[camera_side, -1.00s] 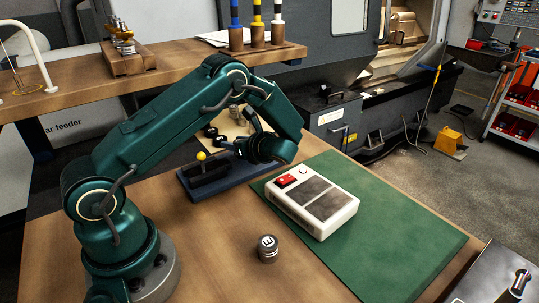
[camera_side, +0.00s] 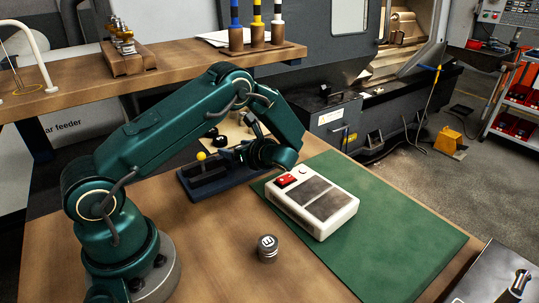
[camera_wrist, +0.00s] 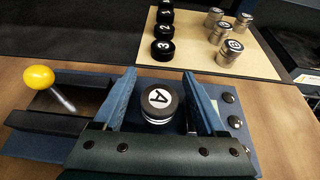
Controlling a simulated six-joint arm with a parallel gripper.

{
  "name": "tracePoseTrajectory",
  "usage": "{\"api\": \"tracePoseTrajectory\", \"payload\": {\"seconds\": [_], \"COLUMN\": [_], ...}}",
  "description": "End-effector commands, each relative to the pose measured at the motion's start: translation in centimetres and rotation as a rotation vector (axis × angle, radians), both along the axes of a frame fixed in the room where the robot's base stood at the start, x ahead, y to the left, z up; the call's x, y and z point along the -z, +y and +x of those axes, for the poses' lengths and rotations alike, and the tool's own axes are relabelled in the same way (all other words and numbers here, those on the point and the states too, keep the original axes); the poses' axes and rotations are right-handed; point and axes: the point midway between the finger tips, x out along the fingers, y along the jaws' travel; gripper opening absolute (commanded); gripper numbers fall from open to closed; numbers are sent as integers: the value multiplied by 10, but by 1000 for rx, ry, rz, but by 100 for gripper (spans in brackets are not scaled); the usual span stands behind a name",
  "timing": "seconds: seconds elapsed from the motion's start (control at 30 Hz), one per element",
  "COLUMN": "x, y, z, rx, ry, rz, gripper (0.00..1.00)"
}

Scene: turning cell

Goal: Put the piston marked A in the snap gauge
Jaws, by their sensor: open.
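The piston marked A (camera_wrist: 157,103) is a short dark cylinder with a white disc and black letter on top, seen in the wrist view. It stands between the two blue fingers of my open gripper (camera_wrist: 160,80), with a small gap visible on either side. A dark blue base with a yellow-knobbed lever, which looks like the snap gauge (camera_side: 200,182), lies under my gripper. Its lever knob (camera_wrist: 39,77) shows at left in the wrist view. The piston appears to be at this base; its seating is hidden by my gripper. In the side view my arm hides the piston.
Another lettered piston (camera_side: 267,249) stands alone on the wooden table. A tan board (camera_wrist: 200,58) behind the gauge carries several black and metal pistons. A white device with a red part (camera_side: 315,203) lies on the green mat (camera_side: 400,235). A raised wooden shelf (camera_side: 180,72) runs behind.

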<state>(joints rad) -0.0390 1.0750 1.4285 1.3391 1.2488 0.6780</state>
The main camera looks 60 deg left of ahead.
Motion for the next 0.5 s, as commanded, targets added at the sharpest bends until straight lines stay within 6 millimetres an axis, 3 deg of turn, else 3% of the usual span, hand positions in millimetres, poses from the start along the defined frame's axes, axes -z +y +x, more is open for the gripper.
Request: {"api": "tracePoseTrajectory", "payload": {"seconds": [0.5], "x": [-38], "y": [-91], "z": [3], "rx": [4], "ry": [-3], "rz": [1], "gripper": [74]}}
